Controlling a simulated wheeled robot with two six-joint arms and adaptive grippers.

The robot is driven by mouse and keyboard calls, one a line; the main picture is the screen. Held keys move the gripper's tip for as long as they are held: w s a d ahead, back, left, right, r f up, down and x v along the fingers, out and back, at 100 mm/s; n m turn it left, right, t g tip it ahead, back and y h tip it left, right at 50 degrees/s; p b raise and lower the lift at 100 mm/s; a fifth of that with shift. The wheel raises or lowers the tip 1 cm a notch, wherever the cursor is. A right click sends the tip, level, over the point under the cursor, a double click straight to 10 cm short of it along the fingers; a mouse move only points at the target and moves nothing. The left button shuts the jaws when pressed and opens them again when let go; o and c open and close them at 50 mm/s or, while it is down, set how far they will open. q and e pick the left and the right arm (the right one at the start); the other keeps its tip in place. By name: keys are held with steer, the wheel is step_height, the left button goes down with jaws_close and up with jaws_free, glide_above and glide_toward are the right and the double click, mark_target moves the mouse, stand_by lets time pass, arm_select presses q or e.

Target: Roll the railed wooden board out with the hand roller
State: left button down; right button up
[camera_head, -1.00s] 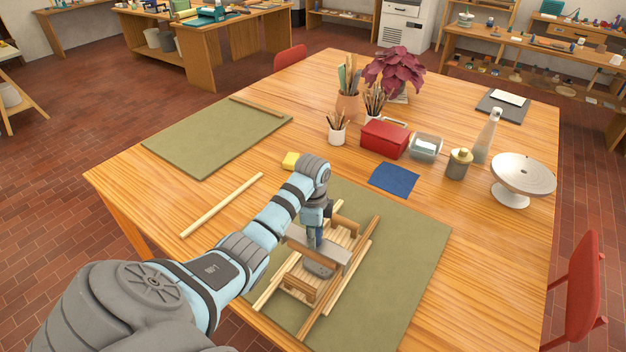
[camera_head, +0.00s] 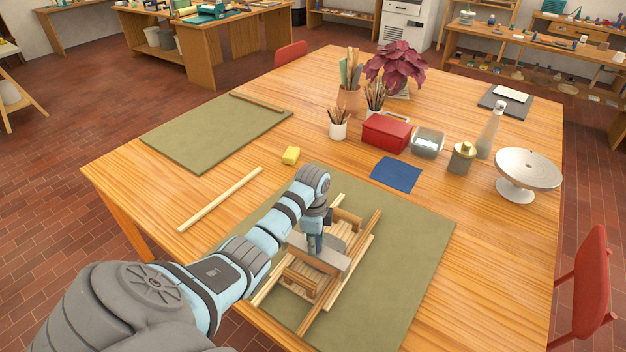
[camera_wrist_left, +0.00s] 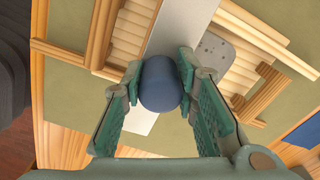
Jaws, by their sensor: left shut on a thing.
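The railed wooden board (camera_head: 302,277) lies on the near green mat, with slats, long side rails and raised wooden end bars. My left gripper (camera_head: 314,246) is above the middle of the board, shut on the blue grip (camera_wrist_left: 160,84) of the hand roller. The roller's pale grey body (camera_head: 331,259) lies crosswise over the board; it also shows in the left wrist view (camera_wrist_left: 180,25). A flat grey piece (camera_head: 334,243) shows on the slats on the far side of the roller. The gripper hides part of the roller's middle. My right gripper is not in view.
The green mat (camera_head: 405,265) is clear right of the board. A red box (camera_head: 386,134) and turntable (camera_head: 527,170) stand farther back.

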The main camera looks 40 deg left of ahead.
arm_select(q)
steer(key=shift+f, duration=0.55)
stand_by(0.4)
steer(key=shift+f, duration=0.1)
stand_by(0.4)
steer(key=shift+f, duration=0.1)
stand_by(0.4)
